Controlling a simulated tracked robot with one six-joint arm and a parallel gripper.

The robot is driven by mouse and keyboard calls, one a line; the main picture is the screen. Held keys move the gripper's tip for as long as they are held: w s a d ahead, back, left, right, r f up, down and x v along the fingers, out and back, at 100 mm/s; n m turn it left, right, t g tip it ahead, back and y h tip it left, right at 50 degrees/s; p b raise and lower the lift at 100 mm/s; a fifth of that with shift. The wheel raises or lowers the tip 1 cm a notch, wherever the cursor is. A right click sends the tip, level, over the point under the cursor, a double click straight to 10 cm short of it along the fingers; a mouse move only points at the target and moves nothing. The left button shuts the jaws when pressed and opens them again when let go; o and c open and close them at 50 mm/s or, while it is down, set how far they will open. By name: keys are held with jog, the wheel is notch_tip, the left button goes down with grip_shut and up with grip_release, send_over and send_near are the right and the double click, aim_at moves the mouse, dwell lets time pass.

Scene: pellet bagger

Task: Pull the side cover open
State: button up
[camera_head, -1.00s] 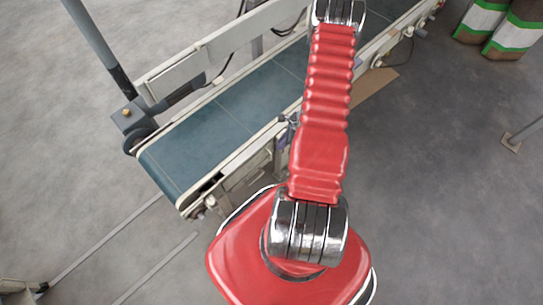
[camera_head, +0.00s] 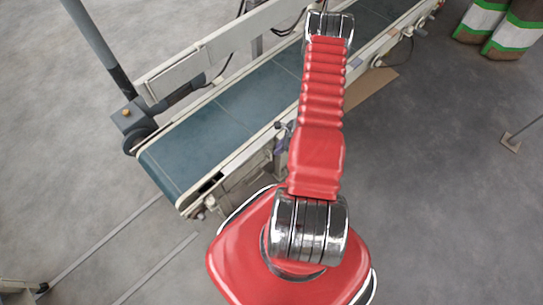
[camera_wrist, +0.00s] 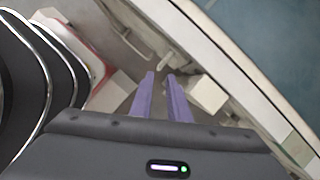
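In the wrist view the two purple fingers of my gripper (camera_wrist: 160,78) are apart, with a narrow gap between them and nothing seen in it. They point at the side frame of the conveyor (camera_wrist: 215,55). A pale block-like part (camera_wrist: 207,95) lies just right of the fingertips, and a small pale fitting shows beyond them. I cannot tell if either belongs to the side cover. In the head view a pale panel (camera_head: 240,183) shows under the near side of the conveyor, partly behind my arm.
The teal belt (camera_head: 205,140) runs from lower left to upper right. A grey post (camera_head: 100,45) stands at its left end. Sacks with green and white bands (camera_head: 500,28) stand at the upper right. The floor right of my arm is mostly clear.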

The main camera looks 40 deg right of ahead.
aim_at(271, 160)
jog(key=shift+x, duration=4.75)
jog(key=shift+c, duration=0.6)
grip_shut()
jog(key=shift+d, duration=0.2)
jog(key=shift+a, duration=0.15)
